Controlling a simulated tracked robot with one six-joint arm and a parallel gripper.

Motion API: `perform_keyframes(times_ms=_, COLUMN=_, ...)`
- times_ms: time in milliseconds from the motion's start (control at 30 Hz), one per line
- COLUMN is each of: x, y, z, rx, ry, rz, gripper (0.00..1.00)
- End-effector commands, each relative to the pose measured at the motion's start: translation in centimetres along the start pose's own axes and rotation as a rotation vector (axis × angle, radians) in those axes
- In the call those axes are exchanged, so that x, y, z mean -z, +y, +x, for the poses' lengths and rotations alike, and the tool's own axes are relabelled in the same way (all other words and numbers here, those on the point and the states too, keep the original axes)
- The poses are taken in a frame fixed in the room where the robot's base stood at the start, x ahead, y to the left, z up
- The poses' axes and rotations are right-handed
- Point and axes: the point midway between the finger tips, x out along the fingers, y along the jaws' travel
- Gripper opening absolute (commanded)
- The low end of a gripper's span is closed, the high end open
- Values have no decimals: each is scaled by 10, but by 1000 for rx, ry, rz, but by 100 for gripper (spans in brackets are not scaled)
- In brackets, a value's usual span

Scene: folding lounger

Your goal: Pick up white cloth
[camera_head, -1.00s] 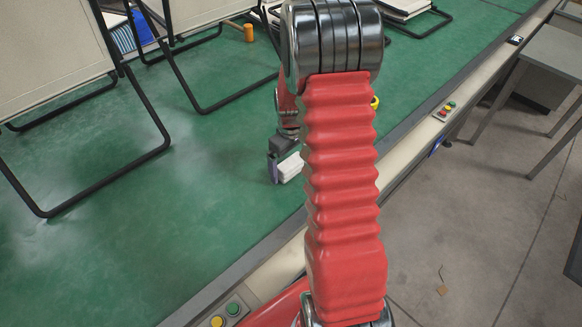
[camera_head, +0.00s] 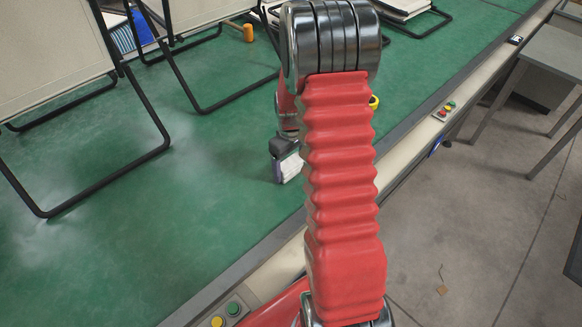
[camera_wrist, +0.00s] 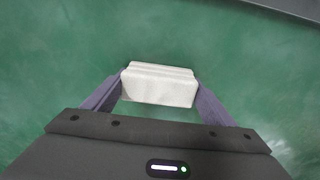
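The white cloth (camera_wrist: 160,84) is a folded, block-shaped bundle. In the wrist view it fills the space between the two fingertips, with a finger against each short side. My gripper (camera_wrist: 160,88) is shut on it. In the head view the white cloth (camera_head: 291,169) shows at the end of my gripper (camera_head: 286,170), just left of my red arm, over the green surface. My arm hides part of that area, and I cannot tell how high the cloth is above the surface.
The green worktop (camera_head: 210,215) is wide and clear around the gripper. Black-framed folding loungers (camera_head: 105,130) stand on the left. An orange-handled tool (camera_head: 248,33) lies at the back. Push buttons (camera_head: 233,308) sit on the near edge, and a grey table (camera_head: 550,55) stands at right.

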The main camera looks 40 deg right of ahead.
Motion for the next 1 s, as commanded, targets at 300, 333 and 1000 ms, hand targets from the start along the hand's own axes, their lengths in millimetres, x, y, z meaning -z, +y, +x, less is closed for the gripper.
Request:
perform_keyframes(times_ms=300, x=0, y=0, z=0, rx=0, ry=0, rz=0, gripper=54)
perform_keyframes(times_ms=333, x=0, y=0, z=0, rx=0, ry=0, rz=0, gripper=53)
perform_keyframes(times_ms=1000, x=1, y=1, z=-60, rx=-3, ry=4, rz=0, gripper=53)
